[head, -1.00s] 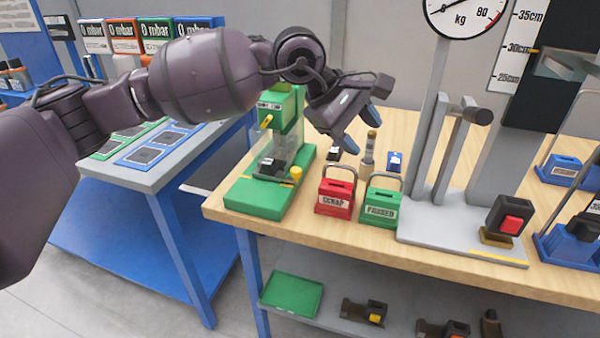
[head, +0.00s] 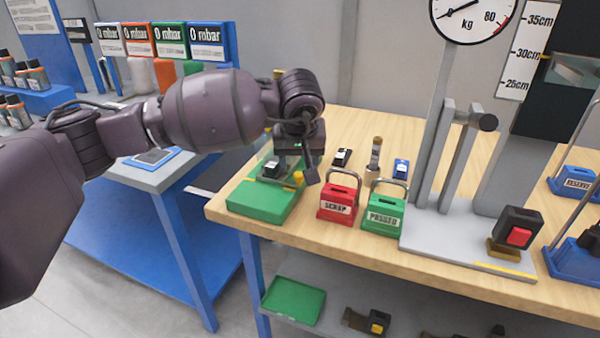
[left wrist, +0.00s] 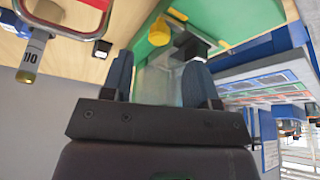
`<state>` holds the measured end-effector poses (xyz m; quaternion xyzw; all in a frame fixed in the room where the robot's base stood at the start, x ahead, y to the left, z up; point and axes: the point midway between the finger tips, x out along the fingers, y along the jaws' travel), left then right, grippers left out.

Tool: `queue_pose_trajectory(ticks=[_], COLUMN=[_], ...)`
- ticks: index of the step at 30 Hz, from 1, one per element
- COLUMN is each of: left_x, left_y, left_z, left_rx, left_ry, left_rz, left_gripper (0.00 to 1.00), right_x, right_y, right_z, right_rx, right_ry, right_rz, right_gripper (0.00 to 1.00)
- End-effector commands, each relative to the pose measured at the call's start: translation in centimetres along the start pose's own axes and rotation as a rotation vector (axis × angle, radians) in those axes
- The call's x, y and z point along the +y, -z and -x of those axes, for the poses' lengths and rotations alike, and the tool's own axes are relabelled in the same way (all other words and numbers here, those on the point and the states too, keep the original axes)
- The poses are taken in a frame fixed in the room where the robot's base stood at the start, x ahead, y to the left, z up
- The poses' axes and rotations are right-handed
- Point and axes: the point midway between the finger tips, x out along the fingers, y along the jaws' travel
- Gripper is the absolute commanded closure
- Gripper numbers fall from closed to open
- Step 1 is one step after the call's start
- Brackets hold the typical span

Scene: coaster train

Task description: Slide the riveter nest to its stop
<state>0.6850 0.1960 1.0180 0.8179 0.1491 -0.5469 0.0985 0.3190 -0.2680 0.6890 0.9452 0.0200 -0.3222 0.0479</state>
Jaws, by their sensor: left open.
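The riveter, with its green base (head: 258,203), stands at the left end of the wooden bench. Its nest (head: 270,169) seems to hold a small black and white piece and is partly hidden by my arm. A yellow knob (head: 298,178) is at its front right; it also shows in the left wrist view (left wrist: 232,36), on the green base. My left gripper (head: 296,155) is above the riveter, pointing down. In the left wrist view its two dark fingers (left wrist: 160,82) are apart, with the clear guard (left wrist: 160,85) showing between them. I cannot tell whether they touch it. My right gripper is out of view.
A red SCRAP box (head: 339,200) and a green PASSED box (head: 384,214) stand just right of the riveter. A grey gauge stand (head: 440,225) is farther right.

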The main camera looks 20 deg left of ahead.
Motion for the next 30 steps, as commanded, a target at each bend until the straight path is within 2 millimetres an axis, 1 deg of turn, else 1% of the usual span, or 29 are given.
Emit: queue_pose_trajectory(ticks=[1,3,6,9,15,23,26,30], left_x=[0.0,0.1,0.1,0.1,0.1,0.1,0.1,0.1], left_y=[-0.2,-0.2,-0.2,-0.1,0.0,0.0,0.0,0.0], left_z=[-1.3,-2.4,-3.8,-4.7,-5.5,-5.5,-5.5,-5.5], left_rx=[-0.006,-0.006,-0.006,-0.003,0.000,0.000,0.000,0.000], left_ry=[0.002,0.000,0.000,-0.001,-0.002,-0.002,-0.002,-0.002], left_rz=[0.000,-0.001,0.000,0.000,0.000,0.000,0.000,0.000], left_gripper=[0.46,0.46,0.46,0.46,0.46,0.46,0.60,0.81], right_x=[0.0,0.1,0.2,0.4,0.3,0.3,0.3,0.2], right_y=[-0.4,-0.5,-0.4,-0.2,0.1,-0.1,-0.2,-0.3], right_z=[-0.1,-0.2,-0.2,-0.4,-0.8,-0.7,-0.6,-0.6], right_rx=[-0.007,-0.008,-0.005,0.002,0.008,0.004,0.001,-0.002], right_ry=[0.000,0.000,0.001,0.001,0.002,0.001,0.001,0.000], right_rz=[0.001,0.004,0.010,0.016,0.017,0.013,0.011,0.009], right_gripper=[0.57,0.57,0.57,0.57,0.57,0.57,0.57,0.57])
